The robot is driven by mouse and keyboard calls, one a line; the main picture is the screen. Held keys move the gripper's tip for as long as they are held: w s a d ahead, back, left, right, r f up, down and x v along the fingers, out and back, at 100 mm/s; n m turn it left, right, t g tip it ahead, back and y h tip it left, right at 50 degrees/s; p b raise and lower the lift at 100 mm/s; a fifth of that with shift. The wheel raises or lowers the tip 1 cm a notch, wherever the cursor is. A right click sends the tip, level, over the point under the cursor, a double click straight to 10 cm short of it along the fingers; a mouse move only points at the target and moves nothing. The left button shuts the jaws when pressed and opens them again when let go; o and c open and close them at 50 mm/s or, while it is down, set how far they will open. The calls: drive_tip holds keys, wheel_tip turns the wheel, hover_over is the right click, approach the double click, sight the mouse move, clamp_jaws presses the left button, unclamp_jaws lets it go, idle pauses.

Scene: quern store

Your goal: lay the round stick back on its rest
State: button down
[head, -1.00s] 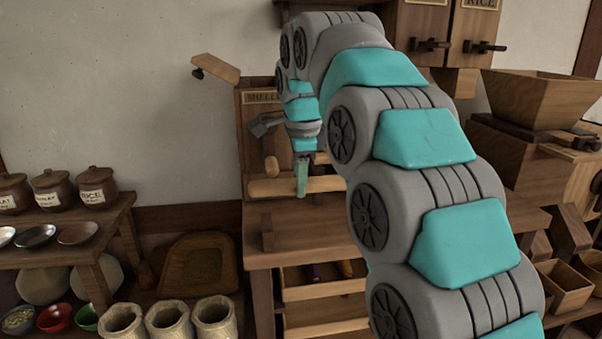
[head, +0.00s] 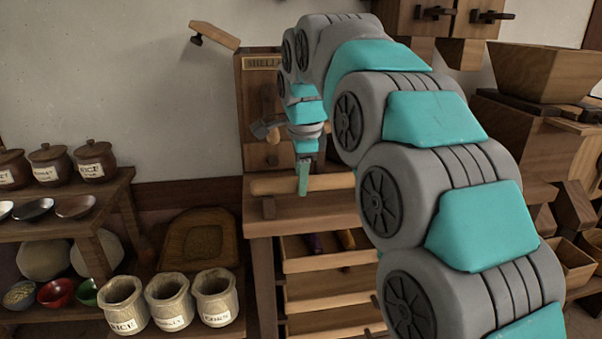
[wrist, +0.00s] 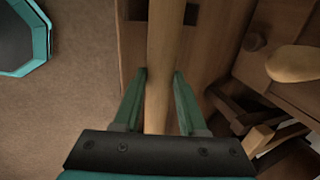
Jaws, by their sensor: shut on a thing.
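The round stick (head: 272,187) is a plain pale wooden rod, held level across the front of the wooden bench. My gripper (head: 303,180) is shut on it, with its green fingers pointing down. The stick runs between both fingers (wrist: 160,78) in the wrist view, where its near part is hidden by the gripper body. The stick's right end is hidden behind my arm.
A labelled wooden sheller box (head: 256,95) with a crank stands behind the stick. Open drawers (head: 325,262) are below the bench top. Shelves with labelled jars (head: 95,162) and several stone pots (head: 168,302) are at left. A wooden hopper (head: 545,72) stands at right.

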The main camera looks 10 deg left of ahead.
drive_tip(key=shift+f, duration=0.1)
drive_tip(key=shift+c, duration=1.9)
unclamp_jaws()
drive_tip(key=shift+d+v, duration=0.25)
drive_tip(key=shift+v, duration=3.55)
drive_tip(key=s+d+f+n+g, duration=0.1)
drive_tip(key=s+d+f+n, duration=0.3)
drive_tip(key=s+d+f, duration=0.4)
drive_tip(key=s+d+f+n+g, duration=0.1)
drive_tip(key=s+d+f+n, duration=0.2)
drive_tip(key=s+f, duration=0.3)
drive_tip(key=s+d+f+n+g, duration=0.1)
drive_tip(key=s+d+f+n, duration=0.3)
drive_tip(key=s, duration=0.9)
drive_tip(key=s+d+f+n+g, duration=0.2)
drive_tip(key=s+d+f, duration=0.4)
drive_tip(key=s+f, duration=0.3)
drive_tip(key=shift+s+d+n+h, duration=0.2)
drive_tip(key=shift+s+n+h, duration=0.25)
drive_tip(key=shift+n, duration=0.45)
